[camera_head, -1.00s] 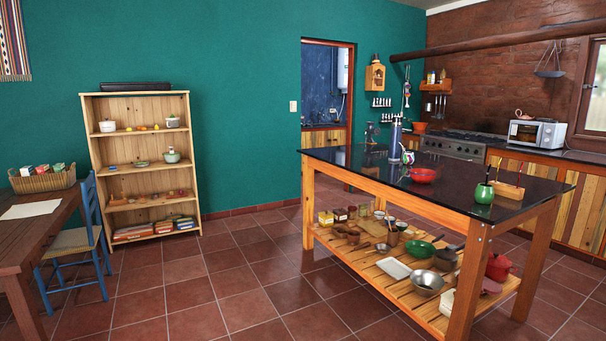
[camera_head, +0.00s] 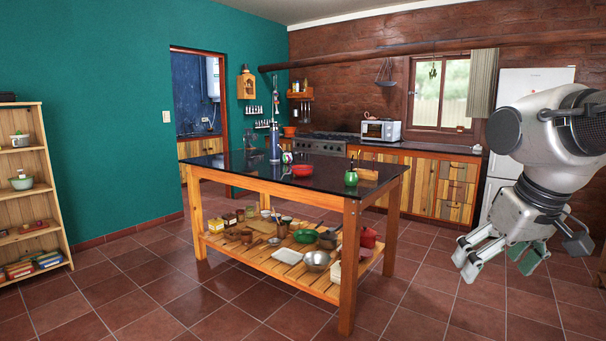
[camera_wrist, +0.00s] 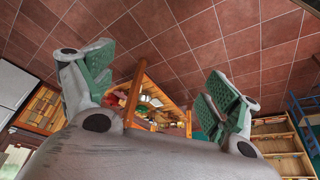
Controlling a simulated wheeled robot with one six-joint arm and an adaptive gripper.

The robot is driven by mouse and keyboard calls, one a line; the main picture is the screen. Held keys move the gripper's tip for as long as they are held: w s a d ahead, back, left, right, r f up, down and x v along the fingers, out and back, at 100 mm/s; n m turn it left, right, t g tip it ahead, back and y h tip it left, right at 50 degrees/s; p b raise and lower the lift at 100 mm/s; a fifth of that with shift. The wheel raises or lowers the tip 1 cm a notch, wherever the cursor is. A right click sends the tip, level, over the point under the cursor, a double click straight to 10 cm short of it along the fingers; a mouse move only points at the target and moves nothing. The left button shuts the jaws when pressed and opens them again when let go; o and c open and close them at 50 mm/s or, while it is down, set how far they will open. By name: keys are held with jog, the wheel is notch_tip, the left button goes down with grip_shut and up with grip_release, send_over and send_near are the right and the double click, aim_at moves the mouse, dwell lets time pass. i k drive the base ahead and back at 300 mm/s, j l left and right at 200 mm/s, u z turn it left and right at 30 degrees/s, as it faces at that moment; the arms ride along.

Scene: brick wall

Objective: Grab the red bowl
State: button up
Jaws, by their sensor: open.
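The red bowl (camera_head: 302,171) sits upright on the dark top of the kitchen island (camera_head: 245,165), near the middle of the picture in the head view. My gripper (camera_head: 500,262) is at the right of the head view, over the floor, well apart from the island and the bowl. It is open and empty. In the wrist view its two green-padded fingers (camera_wrist: 160,90) are spread wide, with the island's lower shelf and floor tiles between them. I cannot make out the bowl in the wrist view.
A blue bottle (camera_head: 275,146) and a green cup (camera_head: 351,178) stand on the island near the bowl. The lower shelf (camera_head: 262,262) holds several pots and dishes. A wooden bookcase (camera_head: 45,200) stands at left. The tiled floor (camera_head: 150,290) around the island is clear.

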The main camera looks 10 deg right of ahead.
aim_at(302, 171)
jog(key=i+j, duration=0.2)
jog(key=i, duration=0.3)
jog(key=i+j, duration=0.15)
jog(key=i, duration=0.35)
jog(key=i+j+z, duration=0.1)
jog(key=i, duration=0.4)
jog(key=i+j, duration=0.3)
jog(key=i, duration=0.2)
jog(key=i+j, duration=0.2)
jog(key=i, duration=0.25)
jog(key=i+j+z, duration=0.1)
jog(key=i, duration=0.4)
jog(key=i+j, duration=0.35)
jog(key=i, duration=0.15)
jog(key=i+j, duration=0.25)
jog(key=i, duration=0.2)
jog(key=i+z, duration=0.05)
